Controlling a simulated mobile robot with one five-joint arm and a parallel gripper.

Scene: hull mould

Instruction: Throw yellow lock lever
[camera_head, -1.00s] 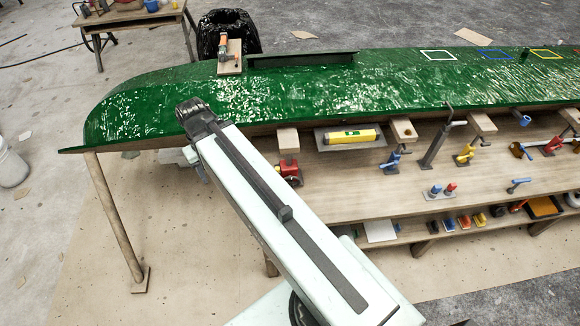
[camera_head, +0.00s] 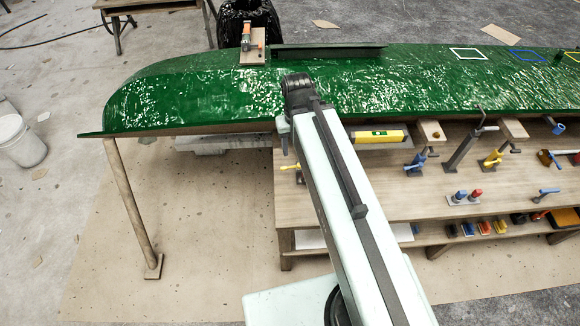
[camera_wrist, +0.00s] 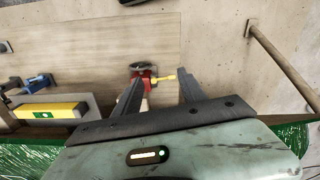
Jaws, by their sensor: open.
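A yellow lever (camera_wrist: 163,77) sticks out to the right from a red clamp body (camera_wrist: 143,77) in the wrist view. In the head view, the lever (camera_head: 291,167) shows just left of my arm, which hides the red body. In the wrist view, my gripper (camera_wrist: 160,84) is open and empty. Its two fingers point toward the clamp, and the lever appears between them. I cannot tell how far the fingertips are from it.
The green hull (camera_head: 200,90) spans above the wooden workbench (camera_head: 400,195). A yellow spirit level (camera_head: 379,136) and a blue clamp (camera_head: 414,162) are to the right. Another clamp with yellow parts (camera_head: 493,159) stands farther right. A wooden leg (camera_head: 131,200) supports the hull's left end.

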